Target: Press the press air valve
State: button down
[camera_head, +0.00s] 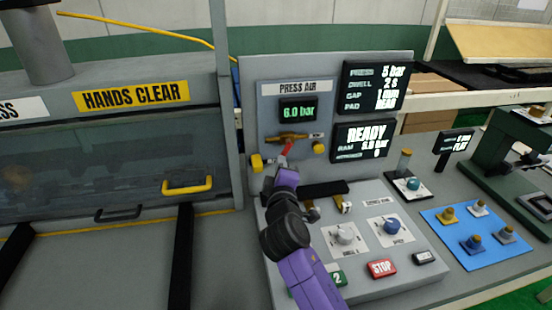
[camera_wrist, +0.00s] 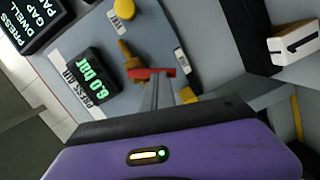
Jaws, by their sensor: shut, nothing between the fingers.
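The press air valve (camera_head: 287,138) is a brass fitting with a red handle on the grey PRESS AIR panel (camera_head: 268,112), below a green display reading 6.0 bar. In the wrist view the red handle (camera_wrist: 140,74) crosses just beyond my fingertips, with the brass body (camera_wrist: 125,52) beside it. My gripper (camera_head: 283,161) is shut and empty, its fingers pointing at the handle. The tips in the wrist view (camera_wrist: 158,80) overlap the handle's edge; I cannot tell whether they touch it. My purple arm hides part of the lower panel.
Yellow round fittings (camera_head: 257,162) flank the valve. Two black screens (camera_head: 375,87) stand to its right, one showing READY. A windowed press guard (camera_head: 110,155) with a yellow handle is at left.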

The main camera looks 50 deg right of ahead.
jog(key=shift+s+d+f+n, duration=0.2)
jog(key=shift+d+f+n, duration=0.1)
jog(key=shift+n, duration=0.6)
jog(key=shift+s+d+f+n, duration=0.15)
jog(key=shift+s+d+n, duration=0.1)
jog(key=shift+n, duration=0.65)
dwell(6.2)
